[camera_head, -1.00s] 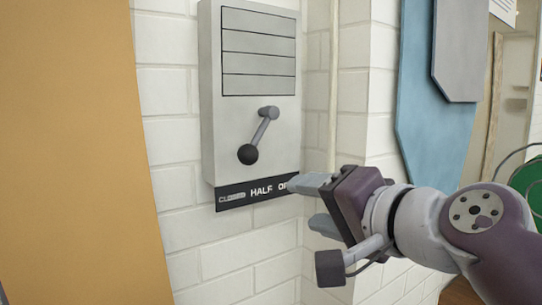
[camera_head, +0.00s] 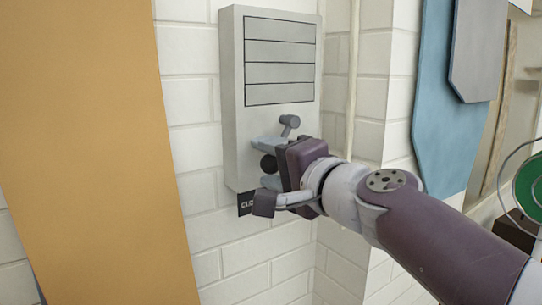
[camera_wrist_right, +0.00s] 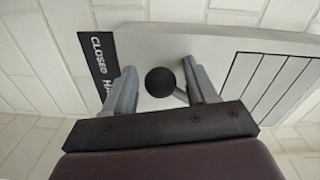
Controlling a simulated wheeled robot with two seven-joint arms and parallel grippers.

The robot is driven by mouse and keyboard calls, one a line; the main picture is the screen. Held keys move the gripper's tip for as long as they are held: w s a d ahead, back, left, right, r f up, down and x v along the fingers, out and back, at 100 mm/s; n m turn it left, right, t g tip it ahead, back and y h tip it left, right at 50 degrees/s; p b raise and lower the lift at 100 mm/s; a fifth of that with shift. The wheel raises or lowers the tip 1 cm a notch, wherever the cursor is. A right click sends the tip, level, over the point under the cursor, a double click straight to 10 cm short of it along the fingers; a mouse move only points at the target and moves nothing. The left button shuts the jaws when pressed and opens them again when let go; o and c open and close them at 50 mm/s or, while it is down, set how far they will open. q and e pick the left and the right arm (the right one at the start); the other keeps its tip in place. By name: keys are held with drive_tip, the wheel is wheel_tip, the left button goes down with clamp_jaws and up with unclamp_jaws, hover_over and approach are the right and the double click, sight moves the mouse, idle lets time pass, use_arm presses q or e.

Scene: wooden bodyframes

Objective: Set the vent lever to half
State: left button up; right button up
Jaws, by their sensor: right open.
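The vent lever is a short grey arm (camera_head: 289,126) with a black ball knob (camera_head: 268,164) on a grey wall box (camera_head: 238,110). It hangs tilted down and left, toward the CLOSED end of the black label strip (camera_head: 245,203). My right gripper (camera_head: 262,162) is open at the knob, one finger above it and one below. In the right wrist view the knob (camera_wrist_right: 160,82) lies between the spread fingers (camera_wrist_right: 160,90), with gaps visible on both sides. In the head view my gripper hides most of the strip, including HALF. My left gripper is not in view.
A large orange panel (camera_head: 90,150) stands at the left, near the box. White brick wall (camera_head: 250,265) surrounds the box. A pale vertical pipe (camera_head: 352,80) runs to its right. A blue panel (camera_head: 432,110) hangs farther right.

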drive_tip(key=shift+d, duration=0.2)
drive_tip(key=shift+s+a, duration=0.15)
drive_tip(key=shift+a, duration=0.15)
clamp_jaws()
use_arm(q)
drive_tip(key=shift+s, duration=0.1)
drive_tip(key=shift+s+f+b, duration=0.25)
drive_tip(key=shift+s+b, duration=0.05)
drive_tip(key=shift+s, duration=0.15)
use_arm(e)
drive_tip(key=shift+f, duration=0.1)
